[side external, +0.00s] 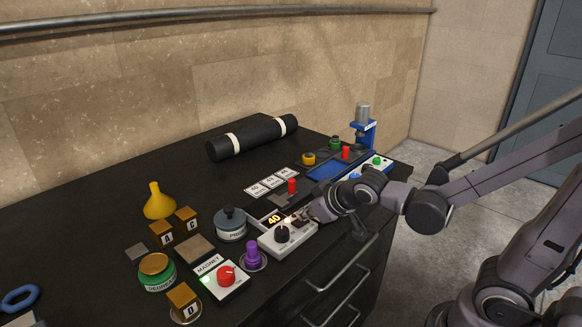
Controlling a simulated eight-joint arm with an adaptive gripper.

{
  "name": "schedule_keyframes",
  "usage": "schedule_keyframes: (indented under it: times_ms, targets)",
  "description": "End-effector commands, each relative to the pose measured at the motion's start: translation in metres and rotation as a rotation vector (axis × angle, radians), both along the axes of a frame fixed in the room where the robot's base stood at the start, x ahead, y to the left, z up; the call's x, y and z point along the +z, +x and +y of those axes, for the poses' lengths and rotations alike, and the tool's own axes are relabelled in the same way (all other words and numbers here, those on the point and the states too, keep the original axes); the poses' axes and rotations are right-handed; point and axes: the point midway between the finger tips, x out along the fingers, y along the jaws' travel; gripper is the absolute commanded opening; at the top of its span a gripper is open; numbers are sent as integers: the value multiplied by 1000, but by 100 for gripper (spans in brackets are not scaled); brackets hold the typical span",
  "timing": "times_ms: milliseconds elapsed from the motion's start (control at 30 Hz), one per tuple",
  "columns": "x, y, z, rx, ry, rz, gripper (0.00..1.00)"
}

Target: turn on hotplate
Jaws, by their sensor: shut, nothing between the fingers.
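A white control box (270,248) with a black knob (282,234) and a lit orange display (273,218) reading 40 stands near the front edge of the black bench; it looks like the hotplate's control. My gripper (301,220) is shut and empty, with its fingertips low over the box's right rear part, beside the knob. The fingers hide that part of the box, so I cannot tell whether they touch it. A dark flat piece with a red handle (291,186) lies just behind the box.
To the left are a grey weight (230,223), a purple knob piece (252,255), a magnet box (222,279) with a red knob, a green jar (156,274), lettered blocks and a yellow funnel (158,201). Behind are white number cards (270,183), a black roll (252,139) and a blue press (363,130).

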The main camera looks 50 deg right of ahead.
Motion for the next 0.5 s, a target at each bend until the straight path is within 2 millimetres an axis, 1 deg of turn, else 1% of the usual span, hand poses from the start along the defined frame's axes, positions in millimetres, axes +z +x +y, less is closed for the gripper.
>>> schedule_keyframes:
  times_ms: [367, 500]
  targets:
    - [35, -1, -6, -1, 1, 0, 0]
    - [44, -11, -7, 0, 0, 0, 0]
